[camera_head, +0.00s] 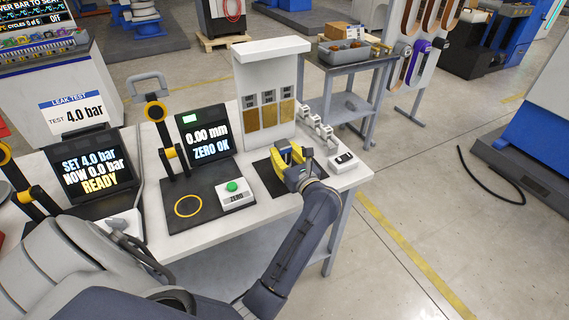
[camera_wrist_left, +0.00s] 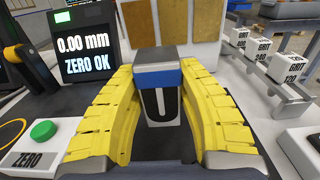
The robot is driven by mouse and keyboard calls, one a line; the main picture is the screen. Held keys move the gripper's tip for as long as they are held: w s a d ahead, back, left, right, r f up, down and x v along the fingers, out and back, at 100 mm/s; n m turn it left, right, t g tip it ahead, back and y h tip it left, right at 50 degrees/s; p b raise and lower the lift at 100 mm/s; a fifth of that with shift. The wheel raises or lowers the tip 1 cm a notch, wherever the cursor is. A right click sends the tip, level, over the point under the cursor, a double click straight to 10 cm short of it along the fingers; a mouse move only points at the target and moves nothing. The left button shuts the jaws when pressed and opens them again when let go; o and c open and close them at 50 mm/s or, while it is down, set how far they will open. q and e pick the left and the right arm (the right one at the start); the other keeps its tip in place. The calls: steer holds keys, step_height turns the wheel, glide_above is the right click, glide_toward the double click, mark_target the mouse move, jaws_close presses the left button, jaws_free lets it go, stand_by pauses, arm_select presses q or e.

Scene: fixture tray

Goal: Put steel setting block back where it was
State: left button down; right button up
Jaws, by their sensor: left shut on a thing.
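The steel setting block (camera_wrist_left: 158,76) shows in the left wrist view, with a grey top, a blue band and a pale lower body with a dark U-shaped mark. It stands upright between the yellow fingers of my left gripper (camera_wrist_left: 157,92), which is shut on it. In the head view my left gripper (camera_head: 290,157) is over the black mat (camera_head: 268,178) at the right of the bench, and its fingers and wrist hide most of the block. Whether the block touches the mat is unclear. My right gripper is not in view.
Left of the mat is a gauge pad with a yellow ring (camera_head: 188,206), a green ZERO button (camera_head: 232,186) and a screen (camera_head: 206,136) reading 0.00 mm, ZERO OK. A white panel (camera_head: 270,66) stands behind. Several GRIT blocks (camera_wrist_left: 286,67) sit on a rail at right.

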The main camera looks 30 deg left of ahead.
arm_select(q)
steer(key=shift+f, duration=2)
steer(key=c, duration=1)
jaws_free()
steer(key=shift+f, duration=0.2)
steer(key=shift+r, duration=0.1)
steer(key=shift+v, duration=2.8)
steer(key=shift+r, duration=0.1)
